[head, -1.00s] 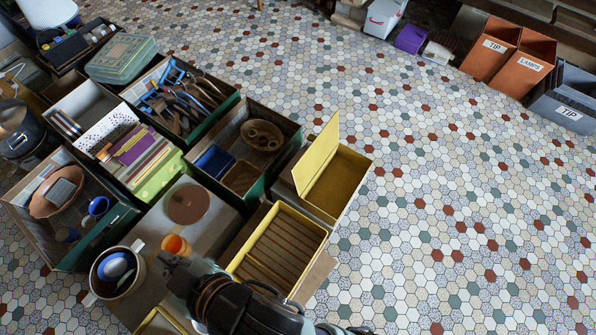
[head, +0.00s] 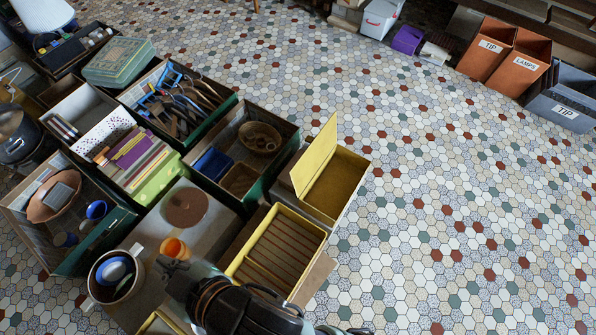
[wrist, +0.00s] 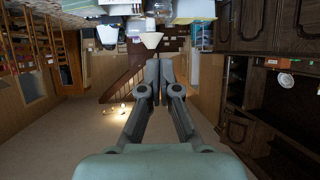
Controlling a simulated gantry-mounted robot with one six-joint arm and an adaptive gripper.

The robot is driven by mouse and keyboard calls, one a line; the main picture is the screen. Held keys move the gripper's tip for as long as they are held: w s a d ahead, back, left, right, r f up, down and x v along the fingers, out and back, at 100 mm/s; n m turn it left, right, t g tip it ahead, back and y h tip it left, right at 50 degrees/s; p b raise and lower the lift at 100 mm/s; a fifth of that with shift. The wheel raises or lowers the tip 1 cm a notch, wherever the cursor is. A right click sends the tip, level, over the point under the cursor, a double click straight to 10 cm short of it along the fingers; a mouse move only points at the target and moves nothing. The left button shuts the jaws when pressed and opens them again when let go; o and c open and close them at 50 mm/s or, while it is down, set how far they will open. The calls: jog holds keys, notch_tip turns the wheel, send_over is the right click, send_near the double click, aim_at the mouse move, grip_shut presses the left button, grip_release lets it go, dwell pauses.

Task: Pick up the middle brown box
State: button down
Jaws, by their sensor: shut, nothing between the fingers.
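Two open brown boxes stand side by side at the upper right of the head view. The left one (head: 480,66) is labelled TIP and the other one (head: 516,78) LAMPS; the LAMPS box stands between it and a grey TIP box (head: 562,108). A small brown container (head: 240,180) also sits in a green crate beside a blue one. I cannot tell for certain which is the middle brown box. My gripper (head: 170,266) is at the lower left, beside an orange cup and far from the labelled boxes. In the wrist view my gripper (wrist: 161,75) is shut and empty.
Crowded crates fill the left side, including a green crate of tools (head: 228,97) and a yellow open box (head: 345,165). An orange cup (head: 176,248) and a pot (head: 92,284) are near my gripper. The tiled floor (head: 420,190) is broadly clear.

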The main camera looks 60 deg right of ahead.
grip_release()
dwell(0.5)
